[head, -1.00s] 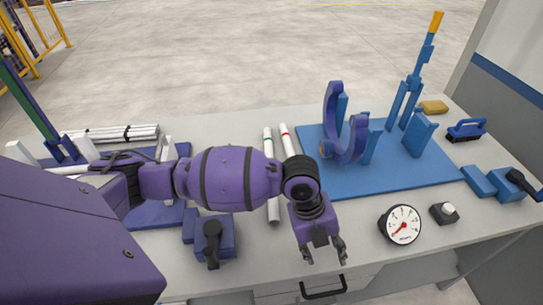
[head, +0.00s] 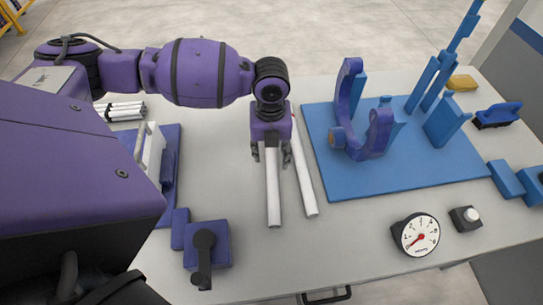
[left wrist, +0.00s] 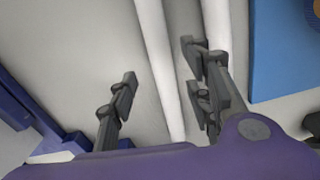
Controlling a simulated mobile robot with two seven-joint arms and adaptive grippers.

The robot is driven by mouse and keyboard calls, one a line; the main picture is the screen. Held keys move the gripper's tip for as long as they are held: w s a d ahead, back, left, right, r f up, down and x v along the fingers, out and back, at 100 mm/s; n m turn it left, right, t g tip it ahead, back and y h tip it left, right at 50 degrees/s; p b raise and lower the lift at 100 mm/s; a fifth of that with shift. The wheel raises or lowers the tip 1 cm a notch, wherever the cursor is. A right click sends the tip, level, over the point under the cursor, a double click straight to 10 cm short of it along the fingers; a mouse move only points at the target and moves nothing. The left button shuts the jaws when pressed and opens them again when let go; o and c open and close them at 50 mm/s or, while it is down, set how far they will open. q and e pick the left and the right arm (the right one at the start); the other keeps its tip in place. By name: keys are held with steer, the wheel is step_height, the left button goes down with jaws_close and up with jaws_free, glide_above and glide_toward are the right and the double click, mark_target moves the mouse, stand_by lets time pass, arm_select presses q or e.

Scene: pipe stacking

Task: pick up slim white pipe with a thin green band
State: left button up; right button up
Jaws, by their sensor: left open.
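The slim white pipe (head: 273,195) lies on the table, pointing toward the front. Its far part and green band are hidden under my left arm. My left gripper (head: 270,155) is open above the pipe, with one finger on each side of it. In the left wrist view the pipe (left wrist: 162,70) runs between the open fingers (left wrist: 160,85), closer to the right finger. I cannot tell how high the fingertips are above it. A second white pipe (head: 305,180) lies just to the right, close to the right finger. My right gripper is not in view.
A blue mat (head: 430,175) with a purple ring fixture (head: 378,135) lies to the right. A purple valve block (head: 208,245) stands front left, a gauge (head: 417,236) front right. More white pipes (head: 122,110) lie at the back left. Table in front of the pipe is clear.

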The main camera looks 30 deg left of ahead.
mark_target(272, 161)
arm_select(q)
steer(key=f, duration=0.4)
steer(key=shift+w+f, duration=0.25)
steer(key=shift+f, duration=0.05)
jaws_close()
